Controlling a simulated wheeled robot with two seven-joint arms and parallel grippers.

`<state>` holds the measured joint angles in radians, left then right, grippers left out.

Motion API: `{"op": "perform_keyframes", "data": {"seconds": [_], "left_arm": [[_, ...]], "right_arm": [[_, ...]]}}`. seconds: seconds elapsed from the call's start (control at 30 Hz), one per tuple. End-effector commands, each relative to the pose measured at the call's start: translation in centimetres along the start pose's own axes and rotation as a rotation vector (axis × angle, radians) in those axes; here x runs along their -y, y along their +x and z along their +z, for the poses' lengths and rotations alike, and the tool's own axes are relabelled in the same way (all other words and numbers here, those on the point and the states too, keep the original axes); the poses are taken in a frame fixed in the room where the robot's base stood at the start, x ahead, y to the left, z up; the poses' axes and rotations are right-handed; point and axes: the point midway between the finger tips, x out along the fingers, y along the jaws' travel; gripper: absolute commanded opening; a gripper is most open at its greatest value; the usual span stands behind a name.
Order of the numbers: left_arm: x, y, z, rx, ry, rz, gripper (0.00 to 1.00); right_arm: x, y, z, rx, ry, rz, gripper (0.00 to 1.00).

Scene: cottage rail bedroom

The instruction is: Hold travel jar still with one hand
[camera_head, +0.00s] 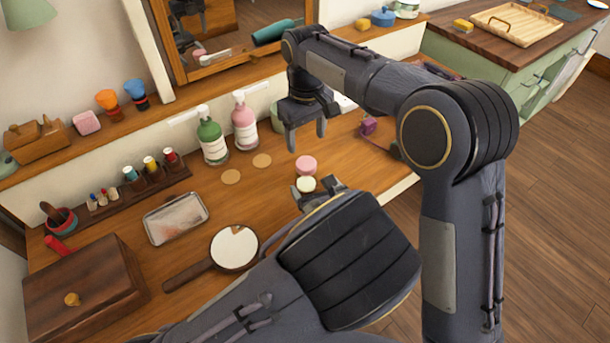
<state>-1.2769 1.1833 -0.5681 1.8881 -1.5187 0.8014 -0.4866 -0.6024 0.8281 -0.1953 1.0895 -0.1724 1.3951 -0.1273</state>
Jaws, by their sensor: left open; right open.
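Two small round things stand close together on the wooden dressing table: a pink-topped jar (306,163) and, just in front of it, a cream-topped one (305,184). I cannot tell for sure which is the travel jar. My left gripper (314,189) is low at the table, open, with its fingers beside the cream-topped one; my own forearm hides part of it, and contact cannot be seen. My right gripper (306,143) is open and empty, pointing down above and behind the pink-topped jar.
A green bottle (212,142) and a pink bottle (244,125) stand left of my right gripper. A hand mirror (234,248), a metal tray (176,218) and a wooden box (82,288) lie to the left. A purple item (368,126) sits at right.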

Motion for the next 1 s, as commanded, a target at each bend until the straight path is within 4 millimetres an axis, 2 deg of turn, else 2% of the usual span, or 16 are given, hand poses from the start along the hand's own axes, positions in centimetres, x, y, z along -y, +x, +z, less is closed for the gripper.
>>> {"op": "perform_keyframes", "data": {"seconds": [0.27, 0.7, 1.0], "left_arm": [[-0.1, 0.6, 0.0, -0.001, -0.001, 0.002, 0.78], [-0.1, 6.7, 0.0, -0.001, -0.002, 0.003, 0.78], [-0.1, 7.8, 0.0, -0.001, -0.002, 0.001, 0.78]], "right_arm": [[0.0, 0.0, 0.0, -0.001, 0.001, 0.000, 0.63], [0.0, 0.0, 0.0, -0.001, 0.001, 0.000, 0.63], [0.0, 0.0, 0.0, -0.001, 0.001, 0.000, 0.63]]}}
